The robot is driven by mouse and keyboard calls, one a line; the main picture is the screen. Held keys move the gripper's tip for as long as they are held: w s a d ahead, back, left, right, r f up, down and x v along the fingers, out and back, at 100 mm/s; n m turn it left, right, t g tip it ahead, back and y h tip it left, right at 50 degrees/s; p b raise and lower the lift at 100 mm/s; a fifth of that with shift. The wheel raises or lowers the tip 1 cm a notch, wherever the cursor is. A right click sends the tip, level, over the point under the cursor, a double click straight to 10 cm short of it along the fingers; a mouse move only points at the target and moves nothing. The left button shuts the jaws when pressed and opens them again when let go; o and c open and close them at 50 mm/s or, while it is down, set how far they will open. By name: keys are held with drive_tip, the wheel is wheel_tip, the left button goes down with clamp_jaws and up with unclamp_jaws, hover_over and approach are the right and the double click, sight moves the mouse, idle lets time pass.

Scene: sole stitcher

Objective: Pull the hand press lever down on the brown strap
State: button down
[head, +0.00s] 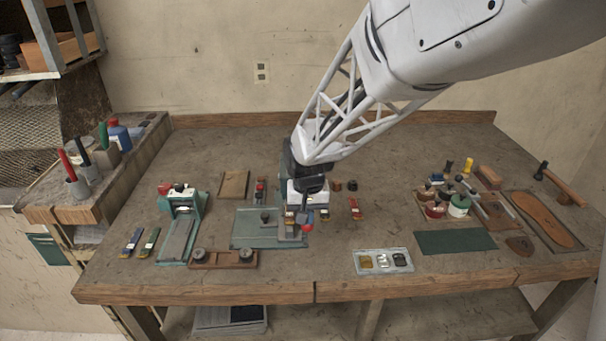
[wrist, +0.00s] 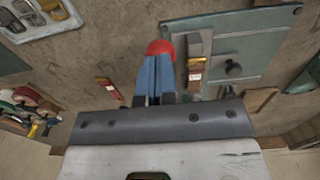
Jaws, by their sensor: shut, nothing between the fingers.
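My gripper (head: 303,216) is shut and empty, pointing down over the middle of the bench. In the wrist view its two blue fingers (wrist: 153,78) are together. A red ball knob (head: 308,227), likely the hand press lever's, is right at the fingertips; it also shows in the wrist view (wrist: 160,47). I cannot tell whether they touch. The press body is mostly hidden behind my gripper. The plate also shows in the head view (head: 245,236).
A green press with a red knob (head: 181,205) stands to the left. A grey tray of metal parts (head: 383,262) is at the front right. Bare bench lies between tray and plate.

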wheel_tip(320, 180, up, 12)
drive_tip(key=shift+r, duration=0.25)
idle(1.9)
drive_tip(key=shift+w, duration=0.1)
drive_tip(key=s+d+r+t, duration=0.1)
drive_tip(key=s+d, duration=0.6)
drive_tip(key=s, duration=0.6)
drive_tip(key=s+d+t, duration=0.1)
drive_tip(key=s+d, duration=0.6)
drive_tip(key=s, duration=0.6)
drive_tip(key=shift+s+d+r+t, duration=0.15)
drive_tip(key=shift+r+t, duration=0.15)
drive_tip(key=shift+r, duration=0.1)
